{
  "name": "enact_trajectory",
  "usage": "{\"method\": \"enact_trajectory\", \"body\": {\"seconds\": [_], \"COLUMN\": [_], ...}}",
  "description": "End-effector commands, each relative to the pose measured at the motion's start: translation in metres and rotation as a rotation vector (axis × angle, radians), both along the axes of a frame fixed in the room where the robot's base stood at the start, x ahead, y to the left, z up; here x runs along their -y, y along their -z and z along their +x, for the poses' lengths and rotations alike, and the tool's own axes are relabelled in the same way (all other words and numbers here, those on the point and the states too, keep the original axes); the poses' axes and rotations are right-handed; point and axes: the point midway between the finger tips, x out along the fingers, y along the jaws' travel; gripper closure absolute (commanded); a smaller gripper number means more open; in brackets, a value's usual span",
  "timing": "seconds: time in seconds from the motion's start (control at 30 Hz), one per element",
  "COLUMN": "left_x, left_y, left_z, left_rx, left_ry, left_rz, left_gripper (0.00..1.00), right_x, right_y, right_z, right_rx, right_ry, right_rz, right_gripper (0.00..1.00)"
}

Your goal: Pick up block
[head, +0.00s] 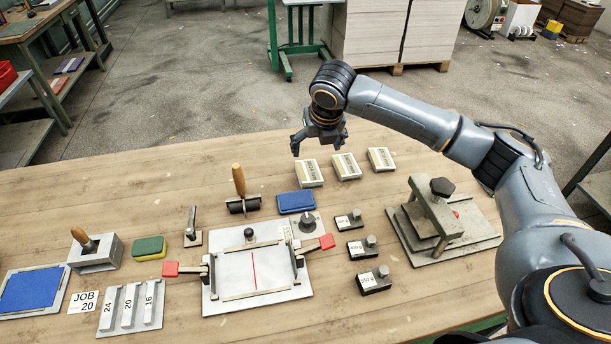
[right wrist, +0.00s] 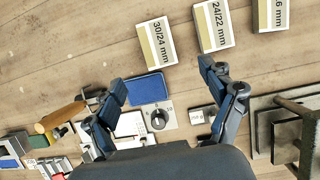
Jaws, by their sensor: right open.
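Three pale metal blocks marked 24 (head: 109,309), 20 (head: 131,305) and 16 (head: 152,301) lie side by side at the front left of the wooden table. Three white labelled boxes (head: 309,173) lie in a row at the back; the right wrist view shows them as 30/24 mm (right wrist: 157,40), 24/22 mm (right wrist: 213,25) and one partly cut off (right wrist: 272,14). I cannot tell which is the block meant. My right gripper (head: 319,150) is open and empty above the back of the table, just behind the leftmost box. My left gripper is not in view.
A metal fixture with red-ended clamps (head: 253,277) stands at the middle front. Several small black weights (head: 355,248) are right of it, then a press (head: 440,222). A blue pad (head: 296,202), roller (head: 242,202) and JOB 20 card (head: 83,302) are nearby. The back left tabletop is clear.

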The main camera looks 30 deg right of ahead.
Motion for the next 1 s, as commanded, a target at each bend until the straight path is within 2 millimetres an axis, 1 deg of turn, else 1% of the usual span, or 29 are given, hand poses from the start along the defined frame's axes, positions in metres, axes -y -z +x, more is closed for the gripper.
{"method": "enact_trajectory", "body": {"seconds": [0.2,0.33,0.4,0.57,0.67,0.83,0.9,1.0], "left_x": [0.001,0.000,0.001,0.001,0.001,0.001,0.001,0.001], "left_y": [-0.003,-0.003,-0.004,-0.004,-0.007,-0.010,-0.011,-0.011], "left_z": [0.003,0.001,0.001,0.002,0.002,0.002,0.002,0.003], "left_rx": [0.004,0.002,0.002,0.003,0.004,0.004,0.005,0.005], "left_ry": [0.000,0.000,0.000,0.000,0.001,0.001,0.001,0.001], "left_rz": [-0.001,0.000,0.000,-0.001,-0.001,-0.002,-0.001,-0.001], "left_gripper": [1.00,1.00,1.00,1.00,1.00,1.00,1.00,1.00], "right_x": [0.003,0.005,0.005,0.006,0.004,0.004,0.004,0.005], "right_y": [0.039,0.059,0.066,0.075,0.086,0.110,0.116,0.121], "right_z": [0.015,0.023,0.026,0.030,0.034,0.045,0.047,0.049], "right_rx": [-0.005,-0.003,-0.002,-0.002,-0.004,-0.004,-0.002,-0.001], "right_ry": [0.002,0.001,0.000,0.000,0.000,0.001,-0.001,-0.001], "right_rz": [0.000,0.000,0.000,0.000,0.000,-0.001,-0.001,0.000], "right_gripper": [0.17,0.17,0.17,0.17,0.17,0.17,0.17,0.17]}}
